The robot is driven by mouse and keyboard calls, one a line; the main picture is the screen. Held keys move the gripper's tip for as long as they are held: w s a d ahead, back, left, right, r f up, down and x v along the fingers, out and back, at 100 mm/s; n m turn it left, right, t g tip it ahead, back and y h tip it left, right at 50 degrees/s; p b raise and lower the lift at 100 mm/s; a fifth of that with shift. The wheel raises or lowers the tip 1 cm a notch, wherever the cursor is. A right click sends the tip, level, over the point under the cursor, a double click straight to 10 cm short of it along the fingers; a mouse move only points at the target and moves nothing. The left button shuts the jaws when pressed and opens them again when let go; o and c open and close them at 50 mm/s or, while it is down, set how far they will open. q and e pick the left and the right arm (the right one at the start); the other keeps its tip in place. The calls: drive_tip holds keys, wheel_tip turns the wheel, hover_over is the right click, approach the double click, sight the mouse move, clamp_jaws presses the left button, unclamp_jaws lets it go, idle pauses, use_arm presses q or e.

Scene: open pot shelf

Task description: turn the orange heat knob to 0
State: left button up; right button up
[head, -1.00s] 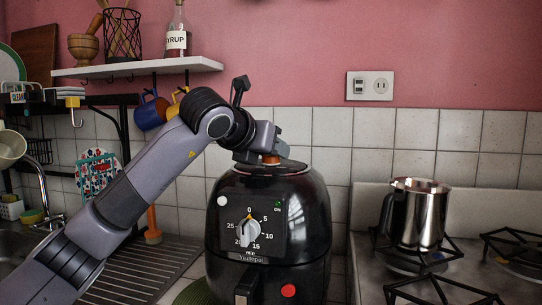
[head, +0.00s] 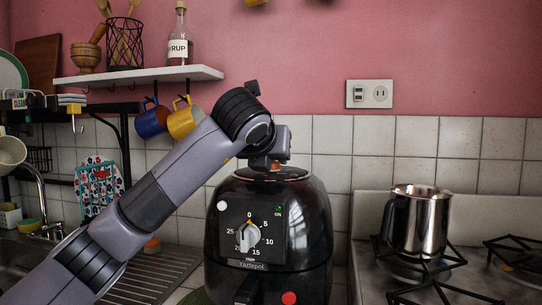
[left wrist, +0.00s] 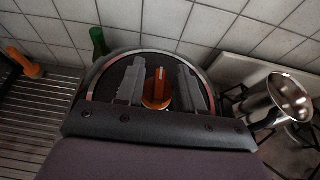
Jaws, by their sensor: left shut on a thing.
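The orange heat knob (left wrist: 157,90) sits on top of the black air fryer (head: 225,205), with a lighter line along its top. My left gripper (left wrist: 160,68) is over the lid in the left wrist view, one finger on each side of the knob, shut on it. In the head view the left gripper (head: 272,161) is at the lid, and only a sliver of orange shows there. No scale marks around the knob are readable. The fryer's front has a separate minute dial (head: 249,238) with its orange mark near 0. My right gripper is out of view.
A steel pot (head: 418,222) stands on the stove to the right. A shelf (head: 140,78) with hanging mugs (head: 183,121) is behind my left arm. A sink and drainboard (head: 160,270) lie to the left. A green bottle (left wrist: 98,42) stands behind the fryer.

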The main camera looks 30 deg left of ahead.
use_arm(q)
drive_tip(key=shift+f, duration=0.4)
drive_tip(key=o, duration=1)
drive_tip(key=shift+r, duration=0.15)
drive_tip(key=shift+b+v, duration=0.65)
drive_tip(key=shift+v, duration=2.9)
drive_tip(key=shift+r, duration=0.1)
